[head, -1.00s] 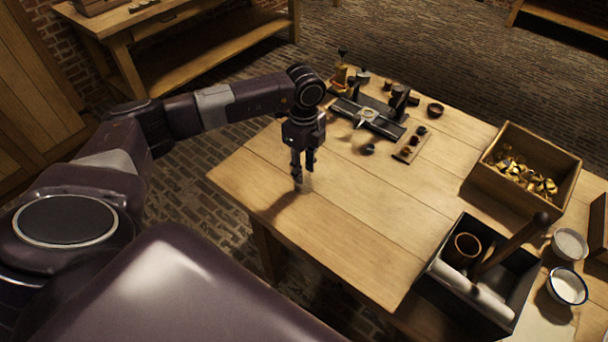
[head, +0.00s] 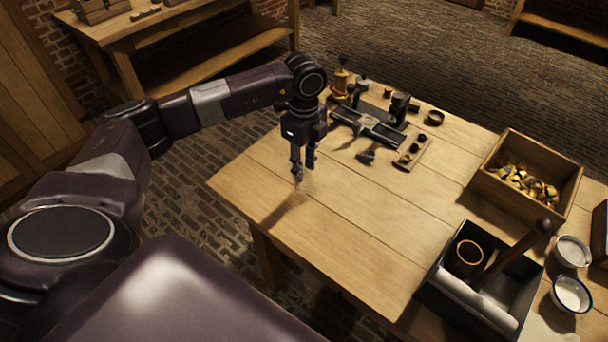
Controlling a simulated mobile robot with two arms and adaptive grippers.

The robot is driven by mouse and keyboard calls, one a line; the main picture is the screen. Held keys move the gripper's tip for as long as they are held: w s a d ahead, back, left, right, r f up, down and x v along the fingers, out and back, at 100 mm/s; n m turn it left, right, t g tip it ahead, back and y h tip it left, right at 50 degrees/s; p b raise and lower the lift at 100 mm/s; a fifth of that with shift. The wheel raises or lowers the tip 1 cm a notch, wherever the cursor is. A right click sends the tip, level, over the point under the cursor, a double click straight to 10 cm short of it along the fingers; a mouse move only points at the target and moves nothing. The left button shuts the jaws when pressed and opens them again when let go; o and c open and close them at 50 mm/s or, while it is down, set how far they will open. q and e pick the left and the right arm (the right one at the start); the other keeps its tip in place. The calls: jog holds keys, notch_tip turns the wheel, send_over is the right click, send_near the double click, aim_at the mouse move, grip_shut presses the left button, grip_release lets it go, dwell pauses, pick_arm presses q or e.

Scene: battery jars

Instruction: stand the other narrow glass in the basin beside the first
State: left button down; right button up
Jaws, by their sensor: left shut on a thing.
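My left gripper (head: 303,168) hangs pointing down over the left part of the wooden table (head: 350,228). It is shut on a narrow glass (head: 306,184), which is clear and shows only faintly at the fingertips. A shadow falls on the boards to the lower left of it, and the glass looks a little above the table. I cannot make out another narrow glass. Two white bowls stand at the right edge, one pale (head: 572,251) and one with a dark rim (head: 572,293); I cannot tell whether either is the basin. My right gripper is not in view.
A dark open box (head: 436,296) holds a brown pot (head: 466,256), a pale roll and a long handle that sticks up. A wooden crate (head: 482,182) holds brass-coloured pieces. Dark tools (head: 372,126) crowd the far edge. The table's middle is clear.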

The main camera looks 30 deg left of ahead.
pick_arm(q)
notch_tip(320, 180, up, 15)
jog(key=b, duration=0.2)
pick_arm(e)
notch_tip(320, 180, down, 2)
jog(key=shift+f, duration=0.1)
pick_arm(q)
jog(key=s+d+f+n, duration=0.3)
jog(key=s+d+n, duration=0.3)
jog(key=n, duration=0.3)
jog(key=s+d+f+n, duration=0.3)
jog(key=s+d+n, duration=0.4)
jog(key=s+n, duration=0.2)
jog(key=shift+d+f+n, duration=0.25)
jog(key=shift+f+n, duration=0.05)
jog(key=shift+n, duration=0.1)
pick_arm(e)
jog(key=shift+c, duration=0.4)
